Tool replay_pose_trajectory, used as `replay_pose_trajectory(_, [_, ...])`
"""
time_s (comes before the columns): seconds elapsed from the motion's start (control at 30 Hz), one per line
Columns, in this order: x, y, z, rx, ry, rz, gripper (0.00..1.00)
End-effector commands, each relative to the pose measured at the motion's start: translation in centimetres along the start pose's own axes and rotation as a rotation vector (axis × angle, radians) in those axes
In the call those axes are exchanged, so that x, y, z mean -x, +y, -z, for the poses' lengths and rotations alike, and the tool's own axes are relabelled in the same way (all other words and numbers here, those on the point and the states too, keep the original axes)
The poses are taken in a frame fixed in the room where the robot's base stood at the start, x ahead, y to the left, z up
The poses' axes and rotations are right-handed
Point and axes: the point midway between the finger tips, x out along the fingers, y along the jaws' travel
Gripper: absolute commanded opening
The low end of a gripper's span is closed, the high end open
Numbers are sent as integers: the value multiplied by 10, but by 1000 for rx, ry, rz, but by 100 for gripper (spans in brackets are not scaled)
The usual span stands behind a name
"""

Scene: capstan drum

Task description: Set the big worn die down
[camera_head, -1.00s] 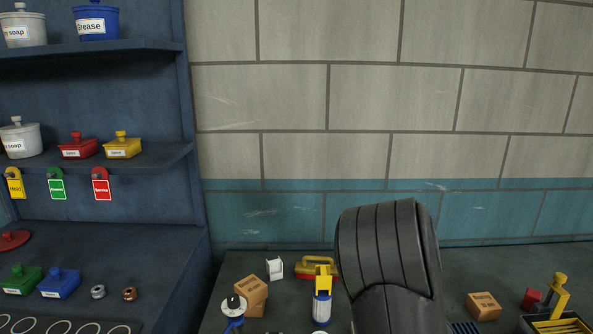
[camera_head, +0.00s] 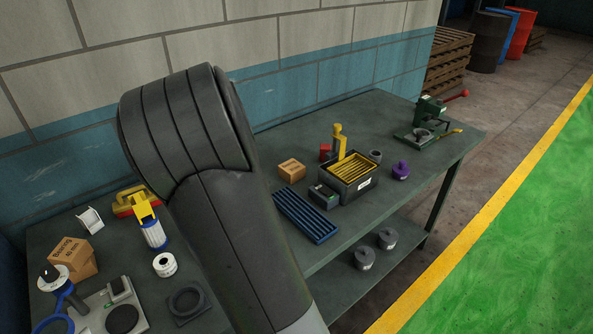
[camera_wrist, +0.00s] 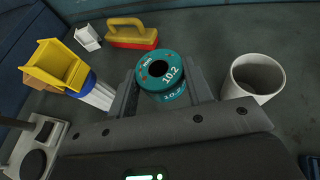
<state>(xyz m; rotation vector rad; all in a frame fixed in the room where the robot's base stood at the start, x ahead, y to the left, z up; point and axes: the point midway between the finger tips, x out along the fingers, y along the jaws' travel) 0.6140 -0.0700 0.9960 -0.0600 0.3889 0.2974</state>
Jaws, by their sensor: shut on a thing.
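The die is a teal cylinder (camera_wrist: 162,72) marked 10.2, with a dark bore and small reddish spots on its top face. My gripper (camera_wrist: 165,86) is shut on it, one finger on each side, in the wrist view. The die looks about upright; whether its underside touches the bench (camera_head: 240,296) cannot be told. In the head view my arm hides the gripper and the die.
A white cup (camera_wrist: 254,78) stands close right of the die. A yellow-topped canister (camera_wrist: 70,75), a white block (camera_wrist: 88,38) and a red-yellow handled tool (camera_wrist: 131,34) stand left and behind. A black tray with yellow slats (camera_head: 352,176) sits farther right.

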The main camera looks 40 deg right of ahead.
Motion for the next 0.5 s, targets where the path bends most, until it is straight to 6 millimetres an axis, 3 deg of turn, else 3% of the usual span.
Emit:
replay_pose_trajectory(0.03, [5, 0, -13, 2, -9, 0, 0])
replay_pose_trajectory(0.37, [23, 0, -55, 1, -7, 0, 0])
replay_pose_trajectory(0.5, [24, -18, -45, -27, 2, 66, 0])
